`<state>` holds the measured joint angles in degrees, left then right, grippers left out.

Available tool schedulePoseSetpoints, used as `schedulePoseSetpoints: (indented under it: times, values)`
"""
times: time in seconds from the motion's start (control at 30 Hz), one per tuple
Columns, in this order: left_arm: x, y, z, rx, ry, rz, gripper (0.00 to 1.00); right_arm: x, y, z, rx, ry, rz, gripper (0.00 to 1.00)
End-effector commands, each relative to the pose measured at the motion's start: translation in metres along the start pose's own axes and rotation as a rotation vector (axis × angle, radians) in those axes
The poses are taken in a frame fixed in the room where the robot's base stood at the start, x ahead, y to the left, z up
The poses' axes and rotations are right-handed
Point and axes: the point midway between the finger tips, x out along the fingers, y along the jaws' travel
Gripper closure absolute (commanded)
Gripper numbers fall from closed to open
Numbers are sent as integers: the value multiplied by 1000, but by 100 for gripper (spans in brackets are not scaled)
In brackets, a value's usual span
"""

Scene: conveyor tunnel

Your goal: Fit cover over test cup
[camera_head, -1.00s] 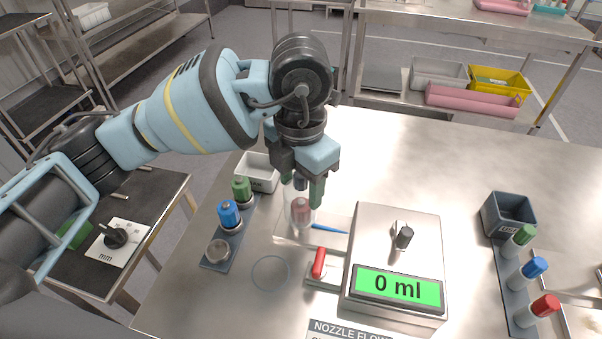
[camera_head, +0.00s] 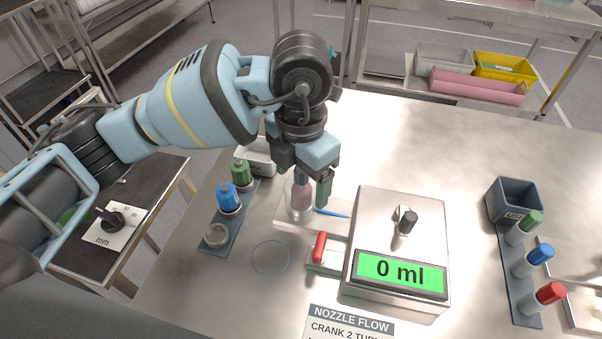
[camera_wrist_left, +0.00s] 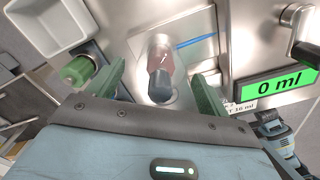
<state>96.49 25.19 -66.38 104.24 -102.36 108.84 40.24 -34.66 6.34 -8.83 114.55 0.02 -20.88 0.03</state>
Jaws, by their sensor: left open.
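A reddish, see-through bottle-like piece with a dark blue top (camera_wrist_left: 160,80) stands between my left gripper's fingers in the left wrist view. In the head view its reddish body (camera_head: 301,196) seems to have clear walls around it; I cannot tell cup from cover there. The gripper also shows in the left wrist view (camera_wrist_left: 160,88). My right gripper is out of view.
A scale-like box reading 0 ml (camera_head: 398,250) and a red-handled lever (camera_head: 319,247) stand close on the right. The left rack (camera_head: 232,225) holds blue and green bottles. A white bin (camera_head: 258,157) stands behind. The table's back right is clear.

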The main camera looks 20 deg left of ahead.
Motion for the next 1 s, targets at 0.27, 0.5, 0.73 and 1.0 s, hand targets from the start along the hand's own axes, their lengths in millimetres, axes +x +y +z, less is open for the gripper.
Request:
schedulePoseSetpoints:
  times: [0.27, 0.5, 0.73, 1.0]
  values:
    - [0, 0, 0, 0, 0, 0, 21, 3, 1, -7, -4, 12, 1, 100]
    - [-43, 0, 1, 1, -4, 1, 21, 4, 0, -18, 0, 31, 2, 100]
    - [-72, 0, 0, -1, -2, 1, 21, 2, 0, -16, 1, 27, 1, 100]
    - [-78, 0, 0, 0, 0, 0, 21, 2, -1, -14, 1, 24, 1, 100]
